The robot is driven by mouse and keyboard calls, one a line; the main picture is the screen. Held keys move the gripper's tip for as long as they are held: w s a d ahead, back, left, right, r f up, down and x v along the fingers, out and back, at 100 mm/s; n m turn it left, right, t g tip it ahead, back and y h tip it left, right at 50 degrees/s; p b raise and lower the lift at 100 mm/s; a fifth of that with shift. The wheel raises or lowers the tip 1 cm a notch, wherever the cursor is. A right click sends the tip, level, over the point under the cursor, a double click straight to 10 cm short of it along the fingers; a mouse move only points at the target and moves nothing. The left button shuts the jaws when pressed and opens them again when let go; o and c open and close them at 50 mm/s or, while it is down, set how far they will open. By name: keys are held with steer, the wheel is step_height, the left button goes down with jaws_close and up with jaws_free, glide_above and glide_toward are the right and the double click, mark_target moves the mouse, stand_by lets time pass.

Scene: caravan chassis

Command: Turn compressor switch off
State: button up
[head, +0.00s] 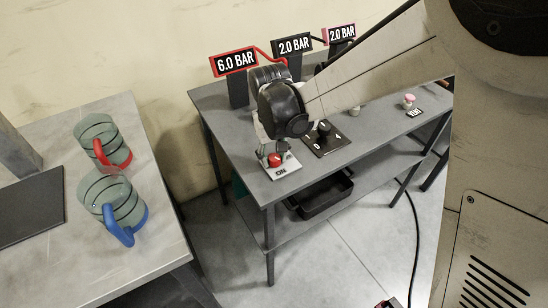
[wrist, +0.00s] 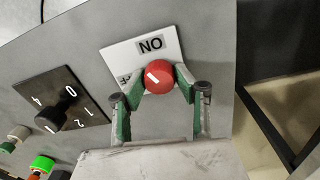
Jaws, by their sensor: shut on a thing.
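The compressor switch is a round red knob (wrist: 159,77) with a white mark, on a white plate (wrist: 118,52) lettered ON and, partly hidden, OFF. In the wrist view my gripper (wrist: 158,80) has its green-padded fingers on both sides of the knob, shut on it. The white mark lies on the side of the knob towards the partly hidden OFF lettering. In the head view the red knob (head: 275,160) sits near the bench's front left corner, with my gripper (head: 274,153) right above and around it. My wrist hides part of the fingers there.
A black dial panel (head: 325,140) with numbers stands right beside the switch on the grey bench (head: 222,103). Pressure displays, one reading 6.0 BAR (head: 235,61), stand behind. A NEXT button (head: 409,100) is farther right. Red-handled (head: 103,143) and blue-handled (head: 118,205) jugs stand on the left table.

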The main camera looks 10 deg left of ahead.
mark_target(273, 158)
steer(key=n+b, duration=0.1)
steer(key=n, duration=0.5)
steer(key=shift+s, duration=0.1)
steer(key=n+b, duration=0.1)
steer(key=n, duration=0.5)
steer(key=shift+n, duration=0.3)
stand_by(0.3)
steer(key=o, duration=1.1)
steer(key=shift+r, duration=0.1)
steer(key=r, duration=1.2)
steer(key=shift+s, duration=0.25)
steer(key=shift+f, duration=0.1)
